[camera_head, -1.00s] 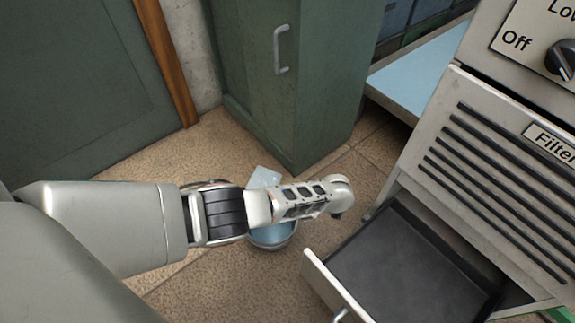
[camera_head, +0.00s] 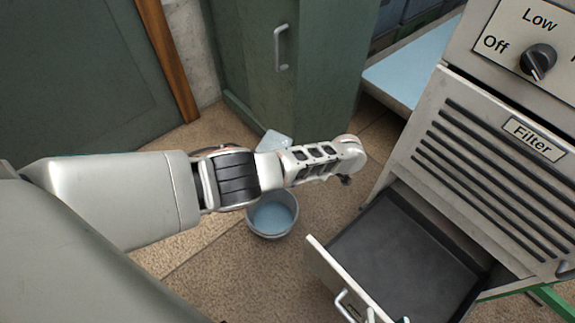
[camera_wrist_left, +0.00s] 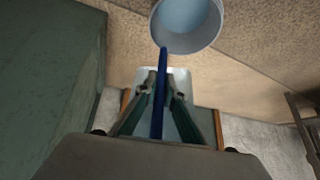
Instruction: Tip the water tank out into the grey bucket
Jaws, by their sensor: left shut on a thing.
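The grey bucket (camera_head: 291,231) stands on the floor below my left forearm in the head view, with pale blue liquid inside. It also shows at the top of the left wrist view (camera_wrist_left: 210,38). A pale, see-through piece, seemingly the water tank (camera_head: 276,142), shows behind my left arm. In the left wrist view, my left gripper (camera_wrist_left: 160,90) is shut on the tank (camera_wrist_left: 182,76), and a long blue strip runs between its fingers. Most of the tank is hidden, so its tilt is unclear.
An open, empty-looking drawer (camera_head: 395,250) juts out from the machine with the Filter panel (camera_head: 490,165), right of the bucket. A green cabinet (camera_head: 325,70) stands behind. Tiled floor (camera_head: 240,265) is clear in front of the bucket.

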